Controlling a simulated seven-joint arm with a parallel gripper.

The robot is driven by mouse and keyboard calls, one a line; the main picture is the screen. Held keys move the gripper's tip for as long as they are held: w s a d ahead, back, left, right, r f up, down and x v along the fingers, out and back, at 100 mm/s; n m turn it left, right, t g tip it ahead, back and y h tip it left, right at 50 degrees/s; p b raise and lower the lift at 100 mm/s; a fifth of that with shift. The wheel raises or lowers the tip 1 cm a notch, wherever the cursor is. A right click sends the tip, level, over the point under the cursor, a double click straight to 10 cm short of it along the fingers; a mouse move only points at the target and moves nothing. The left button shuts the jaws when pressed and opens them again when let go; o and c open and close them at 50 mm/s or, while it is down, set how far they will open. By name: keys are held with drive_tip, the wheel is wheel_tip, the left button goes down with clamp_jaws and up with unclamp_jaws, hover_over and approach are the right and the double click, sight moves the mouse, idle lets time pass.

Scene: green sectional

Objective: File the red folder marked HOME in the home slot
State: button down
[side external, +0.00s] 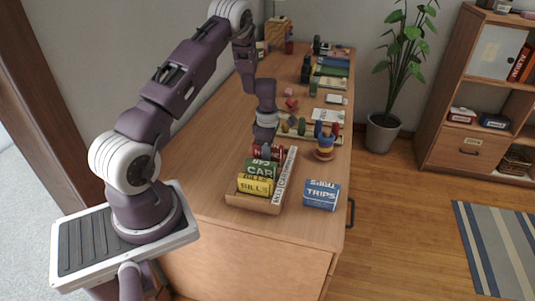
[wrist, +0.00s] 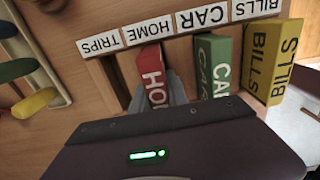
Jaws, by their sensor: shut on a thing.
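The red folder (wrist: 153,72) shows part of its HOME marking in the wrist view. It stands in line with the HOME label (wrist: 152,29), between the TRIPS slot and the green CAR folder (wrist: 213,65). In the side view the red folder (side external: 278,152) is partly hidden behind the green folder. My gripper (side external: 265,150) is over the file holder (side external: 236,198), pointing down, shut on the red folder. Its pale fingers show beside the folder in the wrist view. How deep the folder sits in the slot is hidden.
The yellow BILLS folder (side external: 255,187) fills the front slot. The slot by the TRIPS label (wrist: 100,43) looks empty. A blue TRIPS folder (side external: 321,194) stands on the desk to the right. A stacking-ring toy (side external: 324,147) and coloured pegs are behind the holder.

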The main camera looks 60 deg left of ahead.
drive_tip(key=shift+s+d+f, duration=0.1)
drive_tip(key=shift+f, duration=0.4)
drive_tip(key=c, duration=1.2)
unclamp_jaws()
drive_tip(key=r, duration=0.9)
drive_tip(key=shift+w+d, duration=0.2)
drive_tip(key=shift+w, duration=0.05)
drive_tip(key=s+d+r+m+t, duration=0.2)
drive_tip(key=d+r+m, duration=0.85)
drive_tip(key=r, duration=0.55)
drive_tip(key=s+d+r+m+t, duration=0.2)
drive_tip(key=s+d+r+m, duration=0.55)
drive_tip(key=s+d, duration=0.2)
drive_tip(key=s+d+r+m+t, duration=0.1)
drive_tip(key=s+d+m, duration=0.4)
drive_tip(key=s+m, duration=0.4)
drive_tip(key=s, duration=0.3)
drive_tip(key=shift+r, duration=0.4)
